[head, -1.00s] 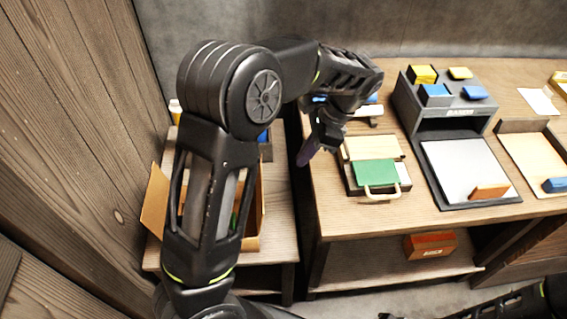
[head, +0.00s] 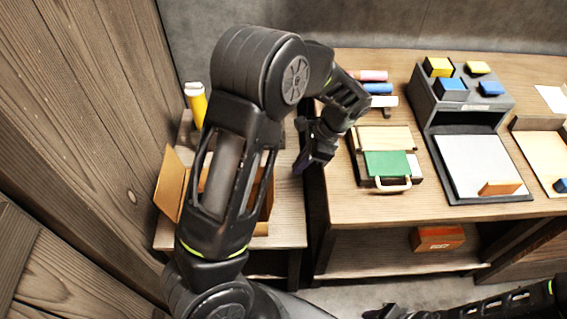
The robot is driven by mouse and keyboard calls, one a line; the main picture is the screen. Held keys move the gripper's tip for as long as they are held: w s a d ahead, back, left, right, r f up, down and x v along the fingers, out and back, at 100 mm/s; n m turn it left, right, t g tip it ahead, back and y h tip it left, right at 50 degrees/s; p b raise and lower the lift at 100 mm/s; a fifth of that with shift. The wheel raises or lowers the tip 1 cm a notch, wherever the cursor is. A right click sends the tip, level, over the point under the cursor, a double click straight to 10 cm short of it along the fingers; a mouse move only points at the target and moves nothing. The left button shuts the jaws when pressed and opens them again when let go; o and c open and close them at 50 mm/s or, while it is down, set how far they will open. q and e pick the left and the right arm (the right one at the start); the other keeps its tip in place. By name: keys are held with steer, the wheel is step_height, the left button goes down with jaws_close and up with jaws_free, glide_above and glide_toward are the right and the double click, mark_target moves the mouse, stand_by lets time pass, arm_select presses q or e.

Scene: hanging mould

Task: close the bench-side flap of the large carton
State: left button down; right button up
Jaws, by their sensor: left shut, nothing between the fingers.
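The large carton (head: 264,200) stands open on a low side table at the left, largely hidden behind my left arm. Its left flap (head: 172,182) stands outward, away from the bench. The bench-side edge shows just right of my forearm; how its flap lies there I cannot tell. My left gripper (head: 302,167) is shut and empty, pointing down over the gap between carton and bench, to the right of the carton and apart from it. My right gripper (head: 382,313) shows only in part at the bottom edge; its jaws are not clear.
The workbench (head: 350,206) lies right of the gripper, with a green-and-wood case (head: 388,164) and a dark organiser (head: 470,112) on it. A yellow bottle (head: 197,104) stands behind the carton. An orange box (head: 437,238) sits on the lower shelf.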

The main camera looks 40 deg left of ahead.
mark_target(271, 181)
arm_select(q)
steer(key=s+a, duration=0.1)
steer(key=s+a+p, duration=0.1)
steer(key=a, duration=0.1)
steer(key=shift+s+a+f, duration=0.15)
steer(key=shift+s+a, duration=0.05)
steer(key=shift+s, duration=0.15)
